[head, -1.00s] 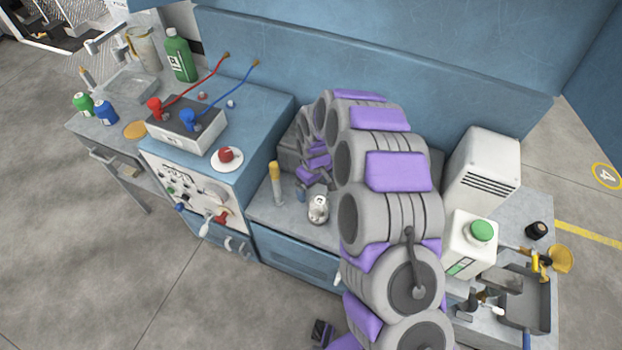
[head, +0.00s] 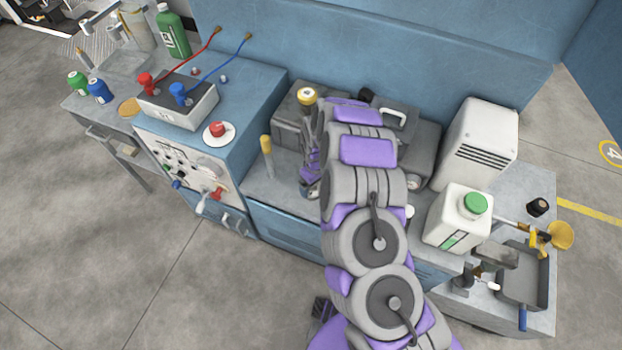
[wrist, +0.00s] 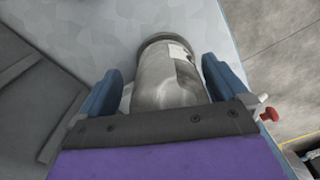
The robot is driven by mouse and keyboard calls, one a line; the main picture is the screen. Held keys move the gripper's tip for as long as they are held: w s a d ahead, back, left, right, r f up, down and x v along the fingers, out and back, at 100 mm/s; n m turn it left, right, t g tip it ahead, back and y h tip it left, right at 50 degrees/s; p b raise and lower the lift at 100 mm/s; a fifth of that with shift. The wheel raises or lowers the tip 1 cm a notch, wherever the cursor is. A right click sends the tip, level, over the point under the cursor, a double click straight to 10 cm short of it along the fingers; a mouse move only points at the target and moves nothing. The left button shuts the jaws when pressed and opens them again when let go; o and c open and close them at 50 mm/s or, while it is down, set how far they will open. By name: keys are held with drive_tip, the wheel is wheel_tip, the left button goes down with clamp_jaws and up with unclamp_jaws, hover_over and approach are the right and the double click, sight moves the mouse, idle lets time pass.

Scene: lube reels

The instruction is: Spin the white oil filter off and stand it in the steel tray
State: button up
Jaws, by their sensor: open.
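In the wrist view a pale grey, shiny cylinder (wrist: 165,88) with a white label lies between the two blue fingers of my open gripper (wrist: 162,66). A small gap shows beside it, so it is not clamped. I cannot be sure that this cylinder is the white oil filter. In the head view my gripper (head: 312,170) is low at the middle bench, and my arm hides most of that spot. A steel-looking tray (head: 121,63) sits at the far left. A grey pan-like tray (head: 540,283) sits at the right. I cannot tell which is the task's tray.
A white jug (head: 455,225) with a green cap and a white vented box (head: 478,140) stand right of my arm. A blue cabinet (head: 245,115) with red and blue clamps is at left. A yellow-topped post (head: 267,158) stands close left of my gripper.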

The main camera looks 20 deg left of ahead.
drive_tip(key=shift+d, duration=0.15)
drive_tip(key=shift+a+f, duration=0.15)
drive_tip(key=shift+a, duration=0.5)
drive_tip(key=shift+a+f, duration=0.15)
drive_tip(key=shift+a, duration=0.45)
drive_tip(key=c, duration=0.3)
drive_tip(key=shift+c, duration=1)
drive_tip(key=shift+d+r, duration=0.15)
drive_tip(key=shift+d, duration=0.45)
drive_tip(key=c, duration=0.5)
drive_tip(key=shift+c, duration=1.4)
drive_tip(key=shift+a+f+n+b, duration=0.15)
drive_tip(key=shift+n+b, duration=0.35)
drive_tip(key=shift+b, duration=0.6)
drive_tip(key=n+b, duration=0.2)
drive_tip(key=b, duration=0.1)
drive_tip(key=shift+w, duration=0.1)
drive_tip(key=shift+n+b, duration=0.55)
drive_tip(key=shift+n, duration=0.55)
drive_tip(key=shift+r, duration=0.2)
